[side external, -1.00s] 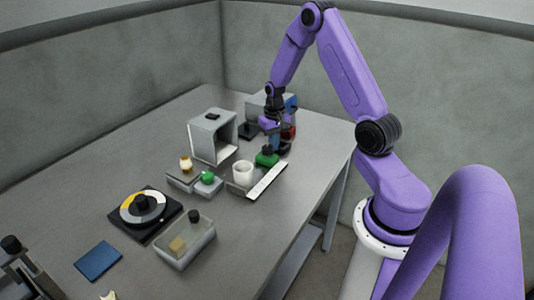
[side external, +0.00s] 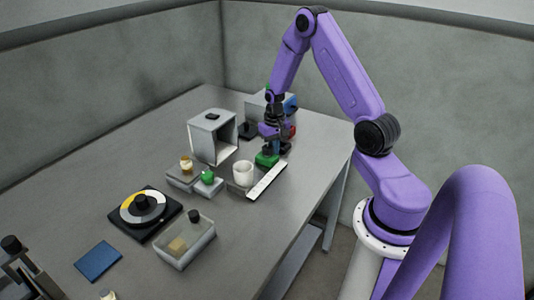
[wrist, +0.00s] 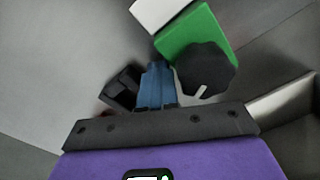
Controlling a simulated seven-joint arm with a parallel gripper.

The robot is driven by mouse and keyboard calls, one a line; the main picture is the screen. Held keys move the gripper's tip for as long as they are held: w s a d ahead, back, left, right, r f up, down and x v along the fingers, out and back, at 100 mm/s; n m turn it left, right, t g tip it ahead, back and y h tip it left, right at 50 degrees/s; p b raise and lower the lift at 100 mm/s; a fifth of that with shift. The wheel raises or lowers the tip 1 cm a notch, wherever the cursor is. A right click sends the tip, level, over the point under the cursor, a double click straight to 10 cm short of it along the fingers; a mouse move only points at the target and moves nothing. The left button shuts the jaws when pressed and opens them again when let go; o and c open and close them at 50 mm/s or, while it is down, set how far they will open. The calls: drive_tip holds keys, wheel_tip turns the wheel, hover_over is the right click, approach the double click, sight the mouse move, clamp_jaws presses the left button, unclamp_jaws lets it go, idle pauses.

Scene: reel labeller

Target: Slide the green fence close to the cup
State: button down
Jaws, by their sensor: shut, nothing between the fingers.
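The green fence (side external: 267,160) is a small block at the far end of the white marked rail (side external: 267,181). In the wrist view the fence (wrist: 197,32) carries a black knob (wrist: 206,72) with a white line; my gripper hides this knob in the side view. The white cup (side external: 243,173) stands to the near left of the fence, with a gap between them. My gripper (side external: 273,148) is low behind the fence. Its blue fingertips (wrist: 155,70) are together and empty, close beside the knob; I cannot tell if they touch it.
A grey open box (side external: 212,137) stands left of my gripper, and a grey block with a blue side (side external: 262,104) behind it. A green knob (side external: 208,176) on a small base is left of the cup. A clear bin (side external: 187,245) is nearer. Table right of the rail is clear.

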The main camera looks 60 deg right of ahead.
sight(262, 166)
drive_tip(key=shift+r, duration=0.55)
drive_tip(key=shift+a, duration=0.95)
drive_tip(key=shift+w+a, duration=0.1)
drive_tip(key=shift+a, duration=3.35)
drive_tip(key=shift+d, duration=0.75)
wheel_tip(262, 166, up, 8)
idle(0.8)
